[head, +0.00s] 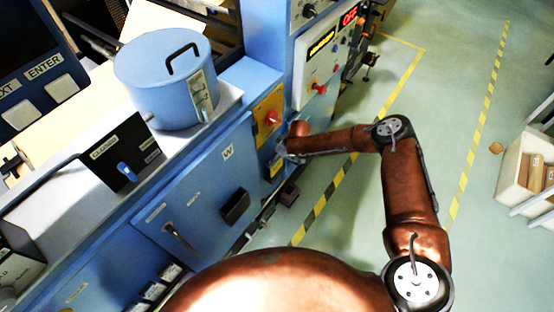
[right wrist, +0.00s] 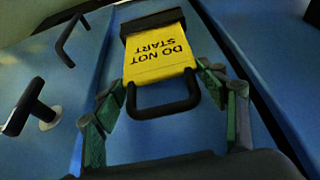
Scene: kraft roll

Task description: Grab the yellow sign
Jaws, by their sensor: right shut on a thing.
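The yellow sign (right wrist: 158,55) reads "DO NOT START" and appears upside down in the right wrist view. Its top end sits in a dark holder on a blue panel, and a black loop handle (right wrist: 165,109) is at its near end. My right gripper (right wrist: 163,88) is shut on the sign, with its green fingers on both sides of the handle. In the head view the sign (head: 276,169) is a small yellow patch on the blue machine, partly hidden by my right gripper. My left gripper is not in view.
The blue machine (head: 190,200) fills the left, with a blue pot (head: 150,85) on top. A black handle (head: 235,208) and a lever (head: 180,238) stick out from its front. Green floor on the right is mostly clear, with a bin (head: 515,165) at the edge.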

